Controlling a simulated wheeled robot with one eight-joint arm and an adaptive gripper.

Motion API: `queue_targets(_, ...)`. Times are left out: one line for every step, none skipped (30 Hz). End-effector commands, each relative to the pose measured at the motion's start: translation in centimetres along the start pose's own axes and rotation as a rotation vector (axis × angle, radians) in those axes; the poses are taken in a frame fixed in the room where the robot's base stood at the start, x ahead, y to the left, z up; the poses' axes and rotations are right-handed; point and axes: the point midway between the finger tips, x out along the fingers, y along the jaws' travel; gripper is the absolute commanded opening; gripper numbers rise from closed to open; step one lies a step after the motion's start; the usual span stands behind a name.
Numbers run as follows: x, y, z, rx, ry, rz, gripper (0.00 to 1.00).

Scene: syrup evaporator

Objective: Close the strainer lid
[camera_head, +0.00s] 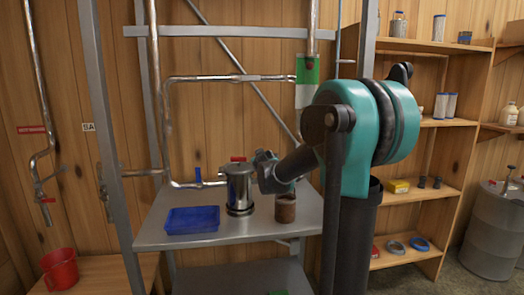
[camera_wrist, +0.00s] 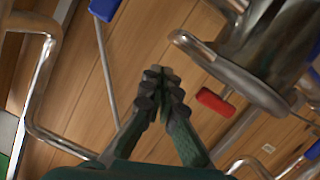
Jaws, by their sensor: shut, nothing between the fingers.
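The strainer (camera_head: 239,188) is a shiny metal canister with a dark base, upright on the metal bench. Its rounded metal body and a flat rim with a lug (camera_wrist: 235,75) fill the upper right of the wrist view. Whether its lid is open or shut I cannot tell. My gripper (camera_wrist: 161,76) is shut and empty, its dark fingertips together, apart from the strainer and to the left of its rim in the wrist view. In the head view, my gripper (camera_head: 264,157) is just right of the strainer's top; my wrist partly hides the space behind it.
A blue tray (camera_head: 192,220) lies left of the strainer, and a brown jar (camera_head: 285,208) stands at right on the bench (camera_head: 260,232). A red valve handle (camera_wrist: 215,101) shows below the rim. Steel pipes (camera_head: 165,125) run behind. A red bucket (camera_head: 59,268) stands far left.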

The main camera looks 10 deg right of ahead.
Motion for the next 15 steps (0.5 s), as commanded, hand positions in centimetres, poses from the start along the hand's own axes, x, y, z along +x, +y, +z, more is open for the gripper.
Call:
queue_targets(0.1, -0.2, 0.5, 0.029, 0.000, -0.006, 0.00)
queue_targets(0.2, -0.3, 0.8, 0.046, 0.000, -0.011, 0.00)
queue_targets(0.3, -0.5, 1.1, 0.052, 0.000, -0.013, 0.00)
queue_targets(0.3, -0.7, 1.3, 0.050, 0.000, -0.012, 0.00)
queue_targets(0.4, -0.8, 1.5, 0.049, 0.000, -0.012, 0.00)
queue_targets(0.5, -0.9, 1.7, 0.048, 0.000, -0.012, 0.00)
queue_targets(0.5, -1.0, 1.9, 0.048, 0.000, -0.012, 0.00)
queue_targets(0.5, -1.0, 2.0, 0.048, 0.000, -0.012, 0.00)
queue_targets(0.6, -1.1, 2.2, 0.047, 0.000, -0.012, 0.00)
queue_targets(0.6, -1.2, 2.3, 0.047, 0.000, -0.012, 0.00)
queue_targets(0.6, -1.2, 2.4, 0.047, 0.000, -0.012, 0.00)
queue_targets(0.6, -1.3, 2.5, 0.047, -0.001, -0.012, 0.00)
queue_targets(0.6, -1.3, 2.6, 0.047, -0.001, -0.011, 0.00)
queue_targets(0.6, -1.3, 2.6, 0.046, -0.001, -0.011, 0.00)
queue_targets(0.7, -1.4, 2.7, 0.046, -0.001, -0.011, 0.00)
